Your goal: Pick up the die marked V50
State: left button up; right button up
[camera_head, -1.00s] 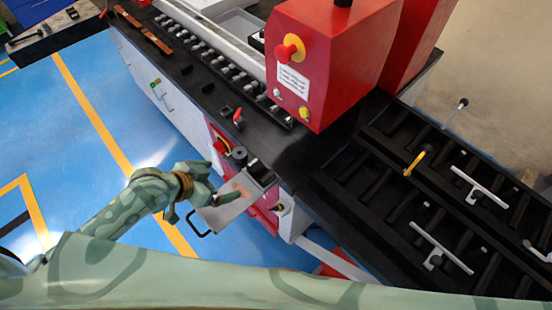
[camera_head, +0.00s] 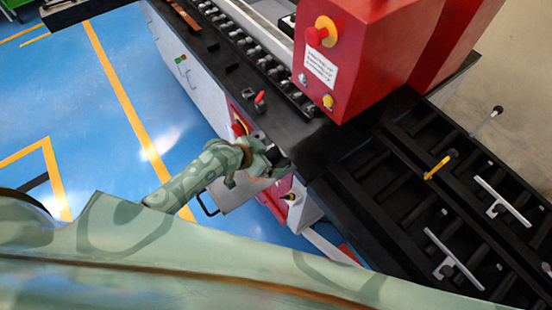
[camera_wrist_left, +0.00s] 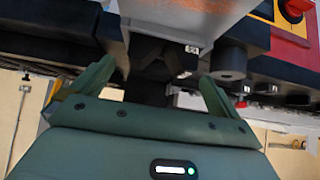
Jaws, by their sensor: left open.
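A dark block (camera_wrist_left: 175,60) with a small white tag lies ahead between my left fingers in the left wrist view; it may be the V50 die, but the tag is too small to read surely. My left gripper (camera_wrist_left: 155,72) is open, with a green finger on each side of the block, and I see no clear contact. In the head view my left gripper (camera_head: 278,156) is at the front edge of the black bench, by the metal plate, and hides most of what is there. My right gripper is not in view.
A dark cylinder (camera_wrist_left: 228,60) stands close beside my finger in the left wrist view. The metal plate (camera_head: 232,194) juts out from the bench. The red machine head (camera_head: 375,50) rises behind, and a black rack with handles (camera_head: 440,190) lies to the right.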

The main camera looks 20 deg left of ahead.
aim_at(273, 154)
pick_arm(q)
jog(key=x, duration=0.2)
jog(key=shift+w+d+f, duration=0.15)
jog(key=shift+w+f, duration=0.05)
jog(key=shift+w, duration=0.1)
jog(key=shift+s, duration=0.1)
jog(key=c, duration=1.6)
jog(key=shift+r, duration=0.15)
jog(key=shift+c, duration=1)
